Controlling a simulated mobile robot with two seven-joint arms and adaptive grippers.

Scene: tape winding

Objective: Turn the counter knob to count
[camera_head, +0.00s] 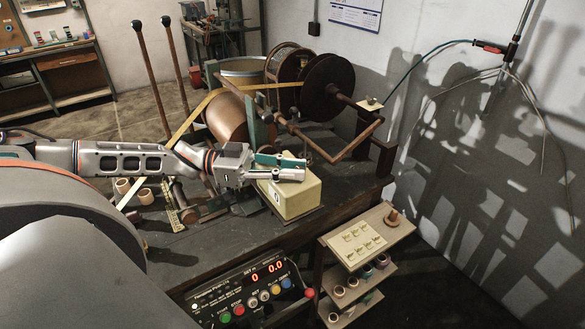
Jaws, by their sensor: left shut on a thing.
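My left gripper (290,167) reaches in from the left, its fingers at the upper edge of a cream box (300,196) with a small round mark on its front. The fingers are shut on a small part there, which I take to be the counter knob; the fingers mostly hide it. A control panel (240,293) at the bottom has red digits reading 0 and 0.0 and several coloured buttons and knobs. My right gripper is not in view.
A winding machine with a copper-coloured drum (225,118), dark discs (328,88) and a yellow tape (185,125) stands behind. A small shelf (365,240) with rolls stands at right. Wooden rings (145,196) lie left on the dark table (175,250).

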